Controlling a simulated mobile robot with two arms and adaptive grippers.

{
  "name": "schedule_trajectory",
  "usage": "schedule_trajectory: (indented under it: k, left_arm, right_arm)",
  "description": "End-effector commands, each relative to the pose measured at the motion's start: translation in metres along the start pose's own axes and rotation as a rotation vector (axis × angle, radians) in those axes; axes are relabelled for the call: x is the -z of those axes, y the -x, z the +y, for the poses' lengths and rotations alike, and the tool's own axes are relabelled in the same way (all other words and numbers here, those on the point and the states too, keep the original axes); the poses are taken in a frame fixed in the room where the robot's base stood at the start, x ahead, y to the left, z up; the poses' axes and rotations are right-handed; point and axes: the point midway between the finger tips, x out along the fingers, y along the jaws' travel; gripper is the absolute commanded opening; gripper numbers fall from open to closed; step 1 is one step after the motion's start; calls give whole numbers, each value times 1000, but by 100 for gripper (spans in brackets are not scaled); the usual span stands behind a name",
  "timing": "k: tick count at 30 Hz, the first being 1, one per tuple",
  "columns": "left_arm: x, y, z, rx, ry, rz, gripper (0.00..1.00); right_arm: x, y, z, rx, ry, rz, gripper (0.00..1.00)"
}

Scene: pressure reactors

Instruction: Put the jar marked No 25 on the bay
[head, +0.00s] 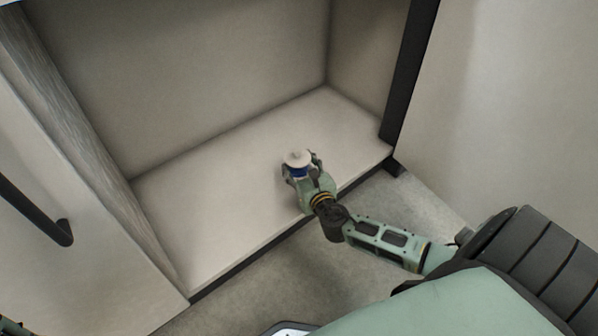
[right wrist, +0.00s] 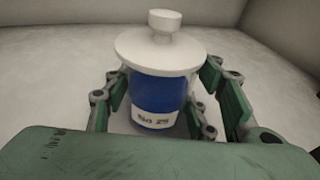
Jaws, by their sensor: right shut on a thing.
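The jar marked No 25 (head: 298,170) is blue with a wide white lid and knob. It is upright, and its white label reading "No 25" faces the camera in the right wrist view (right wrist: 154,119). My right gripper (head: 301,168) is shut on the jar, with green-padded fingers on both sides of its body (right wrist: 158,105). The bay (head: 220,195) is the pale floor of an open cabinet. The jar is over its front part, right of the middle. The jar's base is hidden, so I cannot tell whether it touches the floor.
The bay has a back wall (head: 200,80) and side walls, with a dark post (head: 408,80) at its right front. A dark handle (head: 38,212) is on the pale panel at left. The bay floor is bare left and right of the jar.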

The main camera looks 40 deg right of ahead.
Motion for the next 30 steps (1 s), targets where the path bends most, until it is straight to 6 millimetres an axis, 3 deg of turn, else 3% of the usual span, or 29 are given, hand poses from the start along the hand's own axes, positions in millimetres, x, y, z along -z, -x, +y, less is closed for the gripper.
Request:
schedule_trajectory:
  k: [8, 9, 15, 26, 30]
  left_arm:
    - [0, 1, 0, 0, 0, 1, 18]
    - [0, 0, 0, 0, 0, 1, 18]
    - [0, 0, 0, -1, 0, 1, 18]
    - [-1, -3, 0, -1, 0, 1, 18]
    - [-4, -12, -2, -1, 0, 1, 18]
  right_arm:
    - [1, -1, 0, 0, 0, -1, 14]
    - [2, 0, 0, 0, 0, 1, 53]
    - [1, 0, 0, 0, 0, 1, 70]
    - [-3, 1, 0, 0, 0, 0, 70]
    - [-3, 19, 0, 0, 0, 5, 70]
